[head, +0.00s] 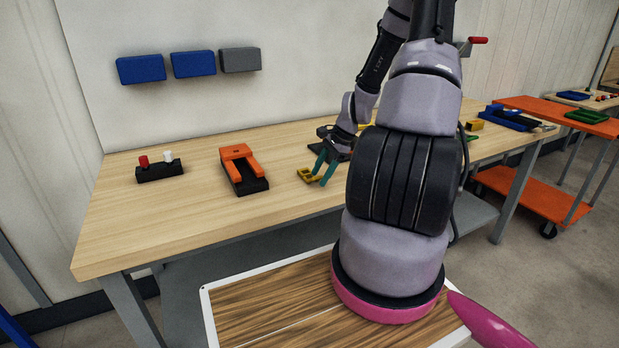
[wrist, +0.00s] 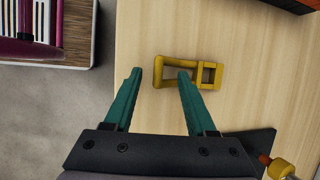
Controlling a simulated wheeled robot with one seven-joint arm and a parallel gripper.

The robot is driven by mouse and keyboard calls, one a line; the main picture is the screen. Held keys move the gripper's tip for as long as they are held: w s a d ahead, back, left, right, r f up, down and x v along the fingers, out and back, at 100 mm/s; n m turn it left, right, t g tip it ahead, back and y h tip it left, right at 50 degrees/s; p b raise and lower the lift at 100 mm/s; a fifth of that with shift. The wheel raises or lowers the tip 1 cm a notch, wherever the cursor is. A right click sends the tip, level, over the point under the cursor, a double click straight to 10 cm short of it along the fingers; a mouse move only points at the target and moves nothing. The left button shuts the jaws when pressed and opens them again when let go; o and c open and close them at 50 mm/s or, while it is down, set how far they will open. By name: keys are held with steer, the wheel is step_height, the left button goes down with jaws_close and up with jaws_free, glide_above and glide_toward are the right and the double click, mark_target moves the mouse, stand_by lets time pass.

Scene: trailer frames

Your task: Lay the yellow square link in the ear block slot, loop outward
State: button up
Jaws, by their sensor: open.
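The yellow square link (wrist: 213,88) lies on the wooden bench top, with a long loop at one end and a smaller square frame at the other. My gripper (wrist: 159,74) is open with teal fingers. One fingertip overlaps the link's long loop; the other is left of the link. I cannot tell the finger height. The gripper also shows in the head view (head: 325,166). An orange two-armed block on a black base (head: 238,152), seemingly the ear block, stands left of the link. Its slot faces the front.
A black block with red and white pegs (head: 160,172) stands further left. Bare bench (head: 120,220) lies around both blocks. In the wrist view, the bench edge is left of the link, and a dark plate (wrist: 250,150) with an orange-yellow knob (wrist: 279,168) is lower right.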

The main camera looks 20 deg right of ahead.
jaws_close()
stand_by(1.4)
